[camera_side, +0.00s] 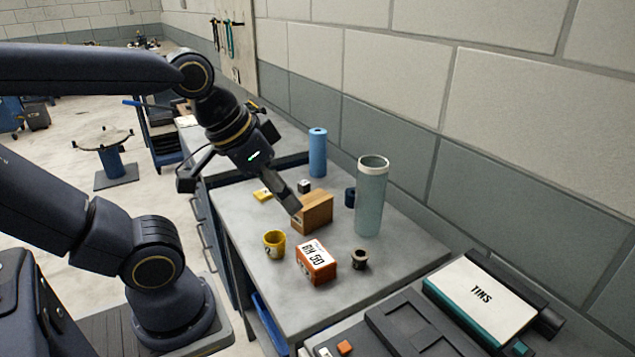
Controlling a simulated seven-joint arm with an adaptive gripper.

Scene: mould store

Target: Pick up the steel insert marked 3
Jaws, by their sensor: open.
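A small grey block (304,186) with a pale top stands on the bench behind the wooden block. It may be the steel insert, but I cannot read a 3 on it or on any other piece. My gripper (292,208) points down and to the right, and its fingers overlap the left end of the wooden block (317,211) in this view. I cannot tell whether they touch it. The gripper is open, with nothing visibly held, though the gap between the fingers is hard to see from this side.
A yellow cup (274,245), a red box (317,264) and a brown bushing (360,259) stand in front. A tall pale cylinder (370,200), a dark blue piece (350,197) and a blue roll (318,153) stand towards the wall. A yellow piece (262,195) lies left.

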